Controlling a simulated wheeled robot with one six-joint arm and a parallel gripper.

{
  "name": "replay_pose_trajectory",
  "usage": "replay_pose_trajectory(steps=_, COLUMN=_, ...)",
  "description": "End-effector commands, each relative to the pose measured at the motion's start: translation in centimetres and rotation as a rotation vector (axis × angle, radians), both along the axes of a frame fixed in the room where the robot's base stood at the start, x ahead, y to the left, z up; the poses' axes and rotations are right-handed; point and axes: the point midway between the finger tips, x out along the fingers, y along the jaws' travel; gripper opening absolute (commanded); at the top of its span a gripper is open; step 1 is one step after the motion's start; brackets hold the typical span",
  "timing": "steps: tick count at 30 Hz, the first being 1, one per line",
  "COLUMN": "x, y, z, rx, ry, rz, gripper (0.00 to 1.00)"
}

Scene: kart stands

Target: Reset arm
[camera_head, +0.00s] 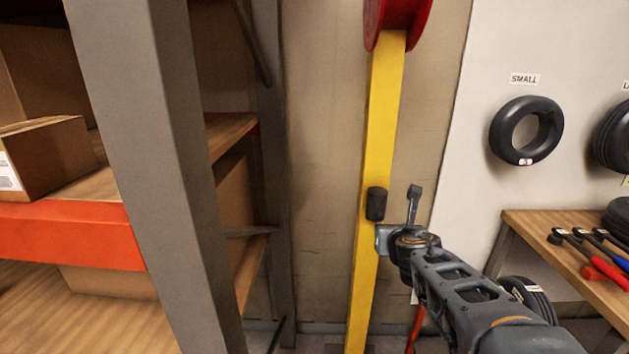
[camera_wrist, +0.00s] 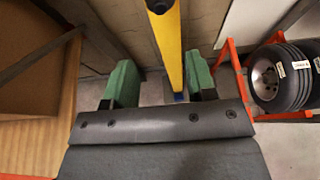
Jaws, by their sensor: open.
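My gripper (camera_head: 384,239) is at the end of my arm, in front of a yellow post (camera_head: 378,130) in the head view. In the wrist view my gripper (camera_wrist: 160,72) has its two green fingers wide apart, with nothing held between them. The yellow post (camera_wrist: 170,42) shows beyond the gap between the fingers. Whether the gripper touches the post cannot be told. A dark knob (camera_head: 376,203) sits on the post just above the gripper.
A grey-framed shelf (camera_head: 150,150) with cardboard boxes (camera_head: 45,155) stands close on the left. A red round part (camera_head: 398,20) tops the post. On the right are a wall-mounted tire (camera_head: 526,131) labelled SMALL and a wooden bench (camera_head: 545,235) with tools.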

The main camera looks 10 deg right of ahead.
Motion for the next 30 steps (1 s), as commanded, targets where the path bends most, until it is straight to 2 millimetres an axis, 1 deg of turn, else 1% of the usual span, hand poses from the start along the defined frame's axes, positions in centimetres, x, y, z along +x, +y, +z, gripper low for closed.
replay_pose_trajectory(steps=2, x=-0.1, y=-0.4, z=0.1, rx=0.055, ry=-0.017, rz=-0.047, gripper=0.51)
replay_pose_trajectory(steps=5, x=-0.6, y=-2.0, z=-0.1, rx=0.286, ry=-0.085, rz=-0.247, gripper=0.51)
replay_pose_trajectory(steps=6, x=-1.1, y=-2.9, z=-0.6, rx=0.430, ry=-0.126, rz=-0.371, gripper=0.51)
replay_pose_trajectory(steps=8, x=-2.4, y=-4.0, z=-1.4, rx=0.657, ry=-0.194, rz=-0.573, gripper=0.51)
replay_pose_trajectory(steps=9, x=-3.4, y=-4.5, z=-1.9, rx=0.812, ry=-0.240, rz=-0.710, gripper=0.51)
replay_pose_trajectory(steps=11, x=-5.1, y=-4.7, z=-2.9, rx=1.036, ry=-0.306, rz=-0.916, gripper=0.51)
replay_pose_trajectory(steps=12, x=-6.2, y=-4.5, z=-3.6, rx=1.175, ry=-0.342, rz=-1.050, gripper=0.51)
replay_pose_trajectory(steps=14, x=-8.0, y=-3.8, z=-4.8, rx=1.367, ry=-0.385, rz=-1.250, gripper=0.51)
replay_pose_trajectory(steps=15, x=-9.1, y=-3.0, z=-5.5, rx=1.479, ry=-0.407, rz=-1.377, gripper=0.51)
replay_pose_trajectory(steps=17, x=-10.8, y=-1.5, z=-6.5, rx=1.625, ry=-0.426, rz=-1.564, gripper=0.51)
replay_pose_trajectory(steps=18, x=-11.8, y=-0.3, z=-7.0, rx=1.707, ry=-0.429, rz=-1.681, gripper=0.51)
replay_pose_trajectory(steps=20, x=-13.2, y=1.5, z=-7.6, rx=1.806, ry=-0.423, rz=-1.843, gripper=0.51)
replay_pose_trajectory(steps=21, x=-13.9, y=2.7, z=-7.9, rx=1.857, ry=-0.409, rz=-1.938, gripper=0.51)
replay_pose_trajectory(steps=24, x=-15.5, y=5.6, z=-8.1, rx=1.941, ry=-0.354, rz=-2.129, gripper=0.51)
replay_pose_trajectory(steps=26, x=-16.2, y=7.0, z=-7.8, rx=1.973, ry=-0.308, rz=-2.195, gripper=0.51)
replay_pose_trajectory(steps=28, x=-16.7, y=8.4, z=-7.4, rx=2.001, ry=-0.247, rz=-2.232, gripper=0.51)
replay_pose_trajectory(steps=30, x=-16.9, y=9.4, z=-6.5, rx=2.021, ry=-0.209, rz=-2.214, gripper=0.51)
